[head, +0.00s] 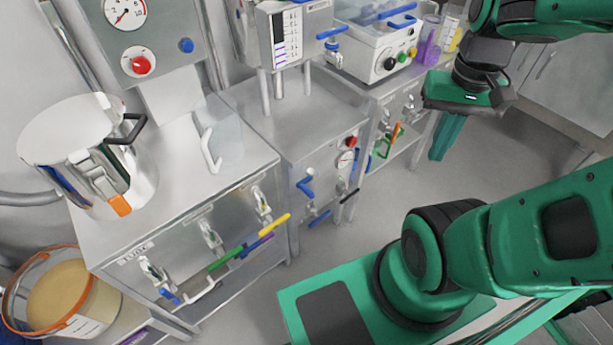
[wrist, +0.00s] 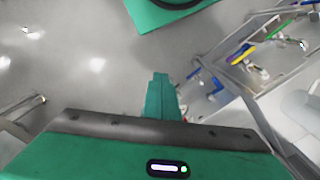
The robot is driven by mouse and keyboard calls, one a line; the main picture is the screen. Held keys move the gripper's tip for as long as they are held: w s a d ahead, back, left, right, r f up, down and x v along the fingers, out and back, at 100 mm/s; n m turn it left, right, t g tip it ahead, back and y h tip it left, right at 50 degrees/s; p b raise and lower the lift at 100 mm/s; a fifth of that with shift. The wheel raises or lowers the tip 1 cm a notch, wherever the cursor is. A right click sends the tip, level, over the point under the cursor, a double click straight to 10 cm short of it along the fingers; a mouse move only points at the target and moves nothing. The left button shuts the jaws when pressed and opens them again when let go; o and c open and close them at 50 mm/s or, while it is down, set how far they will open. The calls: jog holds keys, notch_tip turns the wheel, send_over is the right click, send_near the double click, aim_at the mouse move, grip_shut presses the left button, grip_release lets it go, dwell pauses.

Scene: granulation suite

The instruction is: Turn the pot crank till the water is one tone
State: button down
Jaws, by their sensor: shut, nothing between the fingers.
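A steel pot (head: 128,184) with a pale round lid stands on the left steel cabinet in the head view. It has a black handle (head: 133,130) on its right side and an orange-tipped lever (head: 119,204) on its front. I cannot tell which part is the crank. No water surface shows. My gripper (head: 437,157) is at the upper right of the head view, far from the pot, over open floor. Its green fingers point down and are shut, with nothing between them. The fingers also show in the wrist view (wrist: 160,80), above the grey floor.
A steel cabinet (head: 170,240) with coloured valve handles carries the pot. A tub of tan powder (head: 60,290) sits at lower left. A gauge panel (head: 150,40) rises behind. A white machine (head: 375,45) and purple flask (head: 428,45) stand farther back.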

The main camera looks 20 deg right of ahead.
jog(key=m+y, duration=0.2)
jog(key=m, duration=0.6)
send_over(308, 189)
jog(key=d, duration=0.3)
notch_tip(308, 189, down, 18)
jog(key=shift+g, duration=0.3)
jog(key=x, duration=0.8)
jog(key=w+x, duration=0.1)
jog(key=x, duration=0.3)
jog(key=shift+f, duration=0.4)
